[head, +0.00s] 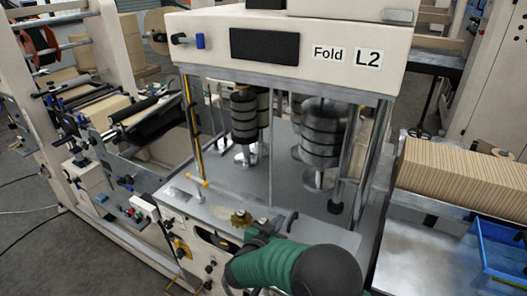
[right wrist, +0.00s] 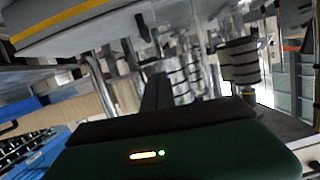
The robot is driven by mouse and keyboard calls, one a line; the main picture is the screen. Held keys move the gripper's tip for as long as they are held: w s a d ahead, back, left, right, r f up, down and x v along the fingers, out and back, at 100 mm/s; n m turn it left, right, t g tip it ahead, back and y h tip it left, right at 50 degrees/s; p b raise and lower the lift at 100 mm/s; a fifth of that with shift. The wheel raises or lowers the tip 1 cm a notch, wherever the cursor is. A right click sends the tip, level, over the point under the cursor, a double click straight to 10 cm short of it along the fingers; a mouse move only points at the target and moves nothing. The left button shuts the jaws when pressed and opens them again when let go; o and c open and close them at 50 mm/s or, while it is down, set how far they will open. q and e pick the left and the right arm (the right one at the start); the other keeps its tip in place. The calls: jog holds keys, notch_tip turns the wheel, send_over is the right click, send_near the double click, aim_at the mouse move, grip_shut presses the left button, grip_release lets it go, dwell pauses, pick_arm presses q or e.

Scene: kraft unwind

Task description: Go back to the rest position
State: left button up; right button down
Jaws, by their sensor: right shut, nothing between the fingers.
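My right arm enters the head view at the bottom, with a green sleeve and a dark round joint. In the right wrist view the shut, empty fingers (right wrist: 157,93) rise as a narrow dark piece above the dark-and-green housing. The arm hides part of the machine's front edge. I cannot tell whether the gripper touches the machine. My left gripper is not in view.
Dark stacked rollers (head: 322,135) stand inside the machine's open frame. A brass-coloured toothed part (head: 240,218) lies close to my right gripper. A stack of kraft sheets (head: 462,180) and a blue bin (head: 500,250) are at the right. Grey floor (head: 50,255) shows at the lower left.

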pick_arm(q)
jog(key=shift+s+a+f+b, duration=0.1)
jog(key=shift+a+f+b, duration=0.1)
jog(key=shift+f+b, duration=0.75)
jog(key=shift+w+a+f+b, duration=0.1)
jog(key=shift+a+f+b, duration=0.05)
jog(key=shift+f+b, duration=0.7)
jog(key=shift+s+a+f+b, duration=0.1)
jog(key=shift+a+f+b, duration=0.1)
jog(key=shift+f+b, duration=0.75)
pick_arm(e)
jog(key=s+d+f+n+g+y, duration=0.2)
jog(key=s+d+f+g, duration=0.1)
jog(key=s, duration=0.7)
jog(key=s+d+f+n+g+y, duration=0.2)
jog(key=s+d+f+g, duration=0.1)
jog(key=s, duration=0.7)
jog(key=s+d+f+n+g+y, duration=0.2)
jog(key=s+d+f+g+y, duration=0.1)
jog(key=s, duration=0.7)
jog(key=shift+s+d+f+n+g, duration=0.35)
jog(key=shift+d+f+g, duration=0.15)
jog(key=shift+d+g, duration=0.25)
